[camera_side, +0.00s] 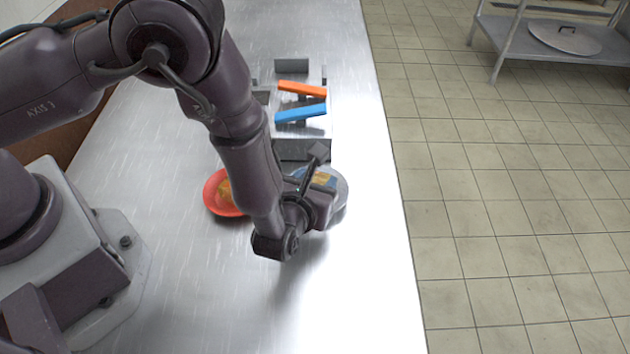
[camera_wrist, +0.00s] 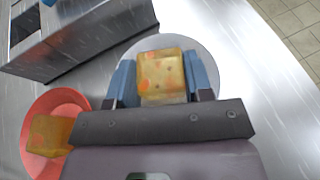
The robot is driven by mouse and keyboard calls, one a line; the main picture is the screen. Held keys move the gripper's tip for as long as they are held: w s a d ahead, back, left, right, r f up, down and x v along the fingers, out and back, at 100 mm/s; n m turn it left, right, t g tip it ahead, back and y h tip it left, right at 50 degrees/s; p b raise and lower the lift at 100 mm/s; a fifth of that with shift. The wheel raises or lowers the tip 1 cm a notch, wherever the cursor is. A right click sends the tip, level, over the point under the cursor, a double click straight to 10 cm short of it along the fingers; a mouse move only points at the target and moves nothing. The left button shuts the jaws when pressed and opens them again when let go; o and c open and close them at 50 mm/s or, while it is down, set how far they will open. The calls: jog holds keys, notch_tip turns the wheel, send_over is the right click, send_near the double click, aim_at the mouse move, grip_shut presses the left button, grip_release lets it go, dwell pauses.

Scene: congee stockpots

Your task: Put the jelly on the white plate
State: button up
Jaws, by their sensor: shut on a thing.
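A translucent yellow-orange jelly block (camera_wrist: 162,78) is held between the two blue fingers of my gripper (camera_wrist: 163,84). In the side view this jelly (camera_side: 321,179) shows beside my gripper (camera_side: 317,181), partly covered by my wrist. The pale grey-white round plate (camera_wrist: 196,46) lies behind and below the held jelly in the wrist view, and it also shows in the side view (camera_side: 340,188). I cannot tell whether the jelly touches the plate. A second jelly block (camera_wrist: 48,134) sits on a red-orange plate (camera_wrist: 62,100), left of my gripper; my arm partly hides it in the side view.
A grey metal holder (camera_side: 302,150) stands just beyond the plates, with an orange bar (camera_side: 302,89) and a blue bar (camera_side: 300,114) across it. The steel counter (camera_side: 360,290) is clear toward the front. Its right edge drops to a tiled floor.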

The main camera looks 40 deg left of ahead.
jog(key=shift+f, duration=0.3)
jog(key=o, duration=1)
jog(key=c, duration=0.3)
jog(key=shift+s, duration=0.1)
jog(key=shift+v, duration=2.4)
jog(key=shift+d, duration=0.1)
jog(key=shift+r, duration=0.1)
